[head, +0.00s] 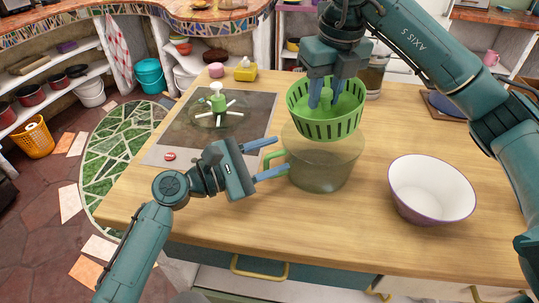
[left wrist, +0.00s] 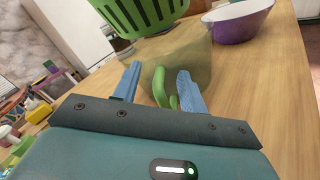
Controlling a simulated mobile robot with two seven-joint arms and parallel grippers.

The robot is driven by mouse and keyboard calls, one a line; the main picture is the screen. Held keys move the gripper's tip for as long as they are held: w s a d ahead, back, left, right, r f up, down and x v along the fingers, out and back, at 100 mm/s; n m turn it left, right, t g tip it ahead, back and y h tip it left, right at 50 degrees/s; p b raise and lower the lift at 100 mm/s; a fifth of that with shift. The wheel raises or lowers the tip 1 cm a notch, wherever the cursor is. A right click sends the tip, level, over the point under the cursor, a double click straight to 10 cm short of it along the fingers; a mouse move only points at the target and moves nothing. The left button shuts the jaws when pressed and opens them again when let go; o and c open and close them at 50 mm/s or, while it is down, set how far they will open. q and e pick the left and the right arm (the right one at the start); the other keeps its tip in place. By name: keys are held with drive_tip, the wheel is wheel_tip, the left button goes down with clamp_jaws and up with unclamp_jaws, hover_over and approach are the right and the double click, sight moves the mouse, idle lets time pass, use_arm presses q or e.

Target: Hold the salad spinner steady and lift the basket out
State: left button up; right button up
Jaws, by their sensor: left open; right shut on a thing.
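The green slotted basket (head: 318,128) hangs above the clear salad spinner bowl (head: 322,175), its lower part overlapping the bowl's rim in the head view. My right gripper (head: 325,97) reaches down into the basket and is shut on it; the exact grip is partly hidden. The basket also shows in the left wrist view (left wrist: 140,15), above the bowl (left wrist: 185,58). My left gripper (head: 281,154) is open, its fingers on either side of the bowl's green handle (head: 270,162). In the left wrist view the handle (left wrist: 159,85) stands between both fingers, with gaps visible.
A white bowl with a purple outside (head: 432,188) stands to the right of the spinner. A green-knobbed piece with pale spokes (head: 218,108) lies on a dark mat (head: 180,130) at the left. A small red item (head: 170,156) lies near it. The counter's front middle is clear.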

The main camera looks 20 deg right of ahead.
use_arm(q)
drive_tip(key=shift+a, duration=0.1)
drive_tip(key=a, duration=0.3)
drive_tip(key=s+a, duration=0.1)
drive_tip(key=a, duration=0.3)
drive_tip(key=s+a, duration=0.1)
drive_tip(key=a, duration=0.3)
drive_tip(key=shift+s+a, duration=0.15)
drive_tip(key=shift+a, duration=0.05)
drive_tip(key=shift+a+r, duration=0.1)
drive_tip(key=shift+r, duration=0.05)
use_arm(e)
drive_tip(key=shift+r, duration=0.2)
drive_tip(key=shift+r+p, duration=1.15)
use_arm(q)
drive_tip(key=shift+r, duration=0.95)
